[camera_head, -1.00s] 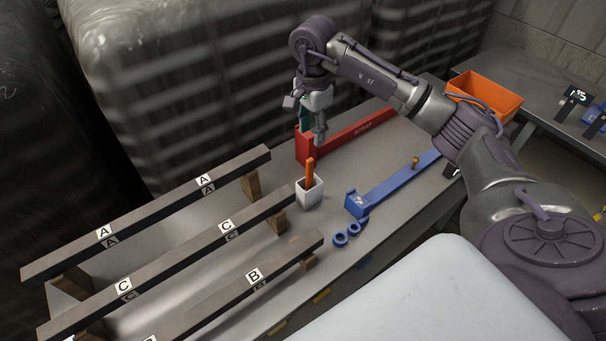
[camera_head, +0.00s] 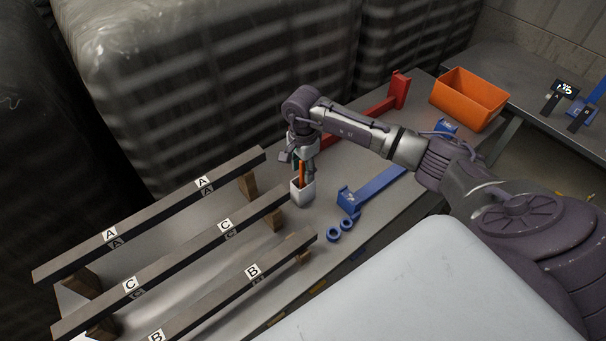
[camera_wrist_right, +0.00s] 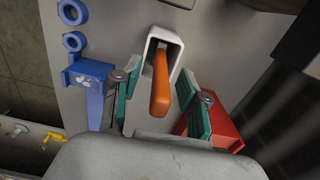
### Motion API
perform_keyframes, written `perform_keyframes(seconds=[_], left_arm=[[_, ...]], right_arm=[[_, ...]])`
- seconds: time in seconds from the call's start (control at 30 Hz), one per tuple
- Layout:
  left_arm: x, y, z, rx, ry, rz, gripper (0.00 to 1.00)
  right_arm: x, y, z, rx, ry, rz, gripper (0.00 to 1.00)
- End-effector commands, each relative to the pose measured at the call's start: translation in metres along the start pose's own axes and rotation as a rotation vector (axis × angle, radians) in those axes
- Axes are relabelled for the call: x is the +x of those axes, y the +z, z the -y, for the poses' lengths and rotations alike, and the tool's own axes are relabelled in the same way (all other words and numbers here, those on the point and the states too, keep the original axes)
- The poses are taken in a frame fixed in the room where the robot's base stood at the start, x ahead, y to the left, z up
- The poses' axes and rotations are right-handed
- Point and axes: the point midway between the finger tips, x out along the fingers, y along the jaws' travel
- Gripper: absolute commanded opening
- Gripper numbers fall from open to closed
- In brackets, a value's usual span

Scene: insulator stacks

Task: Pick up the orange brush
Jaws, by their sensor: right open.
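The orange brush (camera_head: 302,171) stands upright in a small white holder (camera_head: 301,194) on the grey table. In the right wrist view the brush handle (camera_wrist_right: 160,84) rises from the white holder (camera_wrist_right: 166,42) toward the camera. My right gripper (camera_head: 303,168) is at the brush, above the holder. In the right wrist view its green-padded fingers (camera_wrist_right: 159,93) are open, one on each side of the handle, with a gap on both sides. The brush's lower end is hidden inside the holder. My left gripper is not in view.
Bars marked A (camera_head: 150,216), C (camera_head: 175,263) and B (camera_head: 225,292) rest on wooden blocks at left. A blue tool (camera_head: 375,190) and blue rings (camera_head: 340,230) lie right of the holder. A red tool (camera_head: 380,108) lies behind. An orange bin (camera_head: 468,98) stands at right.

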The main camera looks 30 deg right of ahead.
Motion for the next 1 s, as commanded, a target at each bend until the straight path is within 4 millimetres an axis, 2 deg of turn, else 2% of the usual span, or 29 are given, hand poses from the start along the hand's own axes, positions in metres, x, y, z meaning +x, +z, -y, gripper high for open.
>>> perform_keyframes(seconds=[0.13, 0.17, 0.4, 0.77, 0.87, 1.0], left_arm=[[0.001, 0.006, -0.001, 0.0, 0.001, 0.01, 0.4], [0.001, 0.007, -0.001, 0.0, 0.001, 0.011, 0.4], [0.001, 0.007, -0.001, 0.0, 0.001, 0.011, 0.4], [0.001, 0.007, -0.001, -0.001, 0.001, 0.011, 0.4], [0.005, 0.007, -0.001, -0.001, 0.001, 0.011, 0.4], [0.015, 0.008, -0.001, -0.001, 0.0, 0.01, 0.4]], right_arm=[[0.0, 0.0, 0.0, 0.0, -0.001, 0.0, 0.44], [0.0, 0.0, 0.0, 0.0, -0.001, 0.0, 0.4], [0.0, 0.0, 0.0, 0.0, -0.001, 0.0, 0.0], [-0.002, -0.001, 0.001, 0.0, -0.002, 0.0, 0.0], [-0.009, -0.001, 0.002, 0.0, -0.005, -0.001, 0.0], [-0.033, -0.002, 0.002, -0.001, -0.008, -0.003, 0.0]])
